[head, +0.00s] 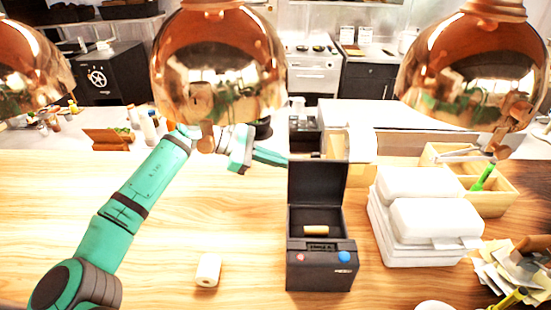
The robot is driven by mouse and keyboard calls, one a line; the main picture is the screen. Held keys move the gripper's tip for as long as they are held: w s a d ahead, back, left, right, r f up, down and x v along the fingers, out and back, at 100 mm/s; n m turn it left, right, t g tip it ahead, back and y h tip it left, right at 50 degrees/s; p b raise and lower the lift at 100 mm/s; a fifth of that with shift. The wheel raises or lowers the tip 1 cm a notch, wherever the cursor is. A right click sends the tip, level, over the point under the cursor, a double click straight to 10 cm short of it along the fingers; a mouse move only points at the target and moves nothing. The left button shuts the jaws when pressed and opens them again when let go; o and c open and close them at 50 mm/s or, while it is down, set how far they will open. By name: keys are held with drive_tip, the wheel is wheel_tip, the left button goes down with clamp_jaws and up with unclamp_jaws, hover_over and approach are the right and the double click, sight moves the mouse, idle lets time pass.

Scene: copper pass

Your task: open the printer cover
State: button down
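The black printer (320,268) stands on the wooden counter, right of centre in the head view. Its cover (318,182) stands upright at the back, so the printer is open. A small pale roll (316,230) shows inside. The printer's front has a red button and a blue button. My gripper (284,158) is at the end of the green arm, beside the upper left corner of the raised cover. I cannot tell whether it touches the cover. The fingers are seen edge-on, so their opening does not show clearly.
A white paper roll (208,270) stands on the counter left of the printer. White takeaway boxes (430,215) are stacked to its right, with a wooden tray (490,205) behind. Copper lamps (218,65) hang above and hide part of my wrist. The counter's left middle is clear.

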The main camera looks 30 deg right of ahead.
sight(299, 168)
drive_tip(key=x, duration=0.5)
drive_tip(key=shift+s+d+r, duration=0.1)
drive_tip(key=shift+d+r, duration=0.05)
drive_tip(key=shift+r, duration=0.1)
drive_tip(key=shift+s+r, duration=0.3)
drive_tip(key=shift+r, duration=0.5)
drive_tip(key=shift+s+r, duration=0.3)
drive_tip(key=shift+r, duration=0.45)
drive_tip(key=shift+s, duration=0.1)
